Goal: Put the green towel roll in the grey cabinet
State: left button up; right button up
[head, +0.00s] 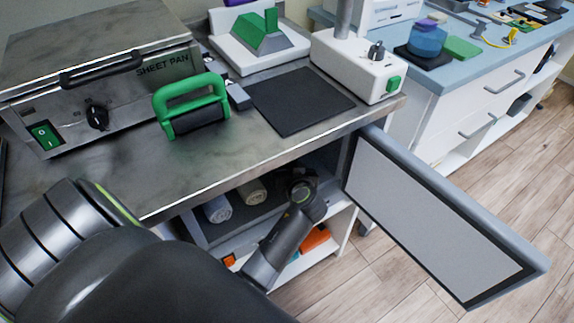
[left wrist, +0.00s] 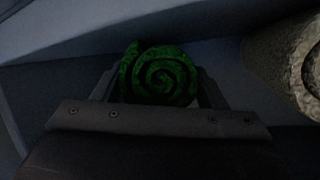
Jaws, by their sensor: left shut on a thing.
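The green towel roll (left wrist: 160,76) shows end-on as a spiral in the left wrist view, held between the fingers of my left gripper (left wrist: 158,90). In the head view my left arm reaches under the countertop into the open grey cabinet, with the wrist at its opening; my own arm and the counter hide the towel and fingertips there. The grey cabinet's door (head: 435,218) is swung wide open to the right. I cannot tell whether the green towel roll touches the cabinet shelf. My right gripper is not in view.
A pale roll (head: 217,209) and a beige roll (head: 252,191) lie inside the cabinet, left of my wrist. A rolled item also shows close by in the left wrist view (left wrist: 288,65). Orange items (head: 314,238) are on a lower shelf. The countertop edge (head: 270,172) overhangs my arm.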

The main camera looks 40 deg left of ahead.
pick_arm(q)
jog(key=shift+d+r, duration=0.1)
jog(key=shift+d, duration=0.1)
jog(key=o, duration=0.7)
jog(key=shift+a, duration=0.1)
jog(key=o, duration=0.3)
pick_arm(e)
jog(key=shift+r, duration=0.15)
pick_arm(q)
jog(key=shift+o, duration=0.2)
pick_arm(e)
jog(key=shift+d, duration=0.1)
